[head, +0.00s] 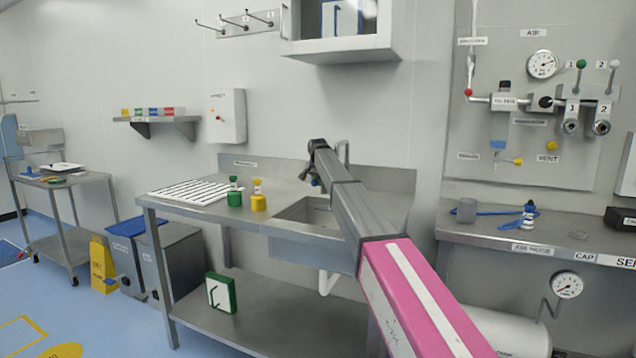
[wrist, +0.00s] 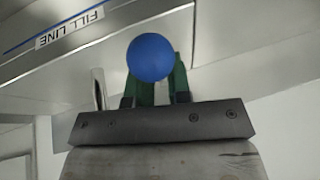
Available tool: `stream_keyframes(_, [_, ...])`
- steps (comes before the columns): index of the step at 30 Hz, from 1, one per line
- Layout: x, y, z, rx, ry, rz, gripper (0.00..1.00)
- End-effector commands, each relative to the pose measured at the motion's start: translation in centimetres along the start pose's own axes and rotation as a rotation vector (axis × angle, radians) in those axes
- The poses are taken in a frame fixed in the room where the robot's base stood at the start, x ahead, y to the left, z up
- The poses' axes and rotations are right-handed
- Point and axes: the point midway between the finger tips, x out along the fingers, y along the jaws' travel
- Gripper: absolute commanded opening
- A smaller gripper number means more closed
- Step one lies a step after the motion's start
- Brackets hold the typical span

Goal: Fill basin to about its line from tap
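The basin (head: 284,228) is a steel sink set into the bench; my arm hides part of it and its water level cannot be seen. In the wrist view, a FILL LINE label (wrist: 70,27) sits beside a blue line at upper left. The tap pipe (head: 346,150) rises behind my gripper (head: 316,165). A blue ball-shaped knob (wrist: 150,57) lies at the green fingers of my gripper (wrist: 160,85) and overlaps their tips. The fingers stand a little apart; whether they grip the knob is hidden. No water stream is visible.
Green (head: 235,198) and yellow (head: 258,202) capped items stand left of the basin, beside a white slatted rack (head: 190,192). A wall cabinet (head: 345,48) hangs above. A second bench (head: 480,232) with a gauge panel stands at right.

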Motion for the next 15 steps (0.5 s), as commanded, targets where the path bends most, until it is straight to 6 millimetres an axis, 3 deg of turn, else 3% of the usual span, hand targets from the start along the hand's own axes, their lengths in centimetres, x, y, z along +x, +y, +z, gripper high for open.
stream_keyframes(9, [0.0,-0.2,0.1,0.015,0.001,0.007,0.00])
stream_keyframes(15, [0.3,-1.5,0.1,0.146,0.028,0.062,0.00])
